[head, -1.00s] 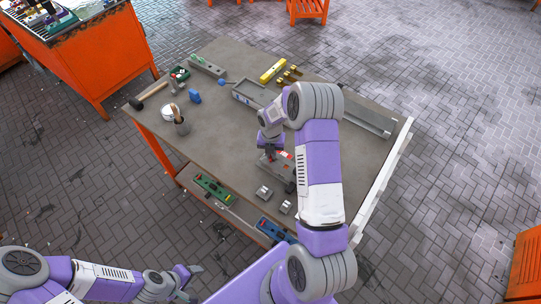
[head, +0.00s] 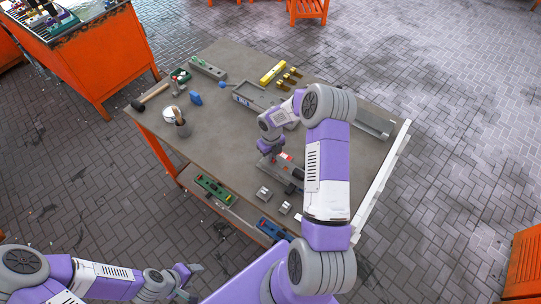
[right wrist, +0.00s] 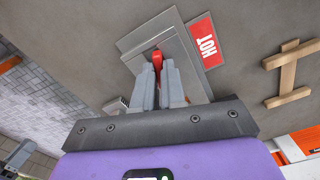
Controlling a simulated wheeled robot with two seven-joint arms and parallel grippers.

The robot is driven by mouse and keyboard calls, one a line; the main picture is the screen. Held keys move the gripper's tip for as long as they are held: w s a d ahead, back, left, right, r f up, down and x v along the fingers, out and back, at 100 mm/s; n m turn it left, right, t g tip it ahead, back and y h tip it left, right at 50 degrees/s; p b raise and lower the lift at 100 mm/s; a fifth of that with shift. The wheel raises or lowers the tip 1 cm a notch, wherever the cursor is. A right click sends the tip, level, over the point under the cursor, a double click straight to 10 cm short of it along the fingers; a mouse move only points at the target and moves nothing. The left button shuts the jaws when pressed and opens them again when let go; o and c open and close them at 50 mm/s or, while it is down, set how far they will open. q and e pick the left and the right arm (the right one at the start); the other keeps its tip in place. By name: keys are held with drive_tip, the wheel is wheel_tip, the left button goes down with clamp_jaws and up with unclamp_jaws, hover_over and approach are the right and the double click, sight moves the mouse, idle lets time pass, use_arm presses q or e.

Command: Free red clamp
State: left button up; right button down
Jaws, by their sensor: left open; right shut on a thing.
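The red clamp (right wrist: 157,60) shows in the right wrist view as a small red piece between my fingertips, over a grey stepped block (right wrist: 135,45). A red "HOT" label (right wrist: 205,43) lies beside it. My right gripper (right wrist: 158,72) is shut on the red clamp; its fingers hide the clamp's lower part. In the head view my right gripper (head: 269,148) is low over the front-middle of the workbench, at the grey block (head: 280,170). My left gripper (head: 188,271) is open and empty, off the bench at the lower left.
Small metal blocks (head: 264,193) lie near the front edge.

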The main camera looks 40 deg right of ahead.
idle(0.4)
drive_tip(key=shift+s+n+p, duration=0.1)
drive_tip(key=shift+n+p, duration=1.3)
drive_tip(key=shift+p, duration=1.85)
drive_tip(key=shift+s+a+f+n, duration=0.3)
drive_tip(key=shift+a+f+n, duration=0.1)
drive_tip(key=shift+a, duration=0.1)
drive_tip(key=shift+d+r+p, duration=0.1)
drive_tip(key=shift+p, duration=0.3)
drive_tip(key=shift+w+d+r+n, duration=0.25)
drive_tip(key=shift+w+d+n, duration=0.05)
drive_tip(key=shift+d, duration=0.1)
drive_tip(key=c, duration=1.1)
unclamp_jaws()
drive_tip(key=shift+w, duration=0.1)
drive_tip(key=shift+o, duration=0.2)
drive_tip(key=shift+r, duration=0.1)
drive_tip(key=shift+r, duration=3.5)
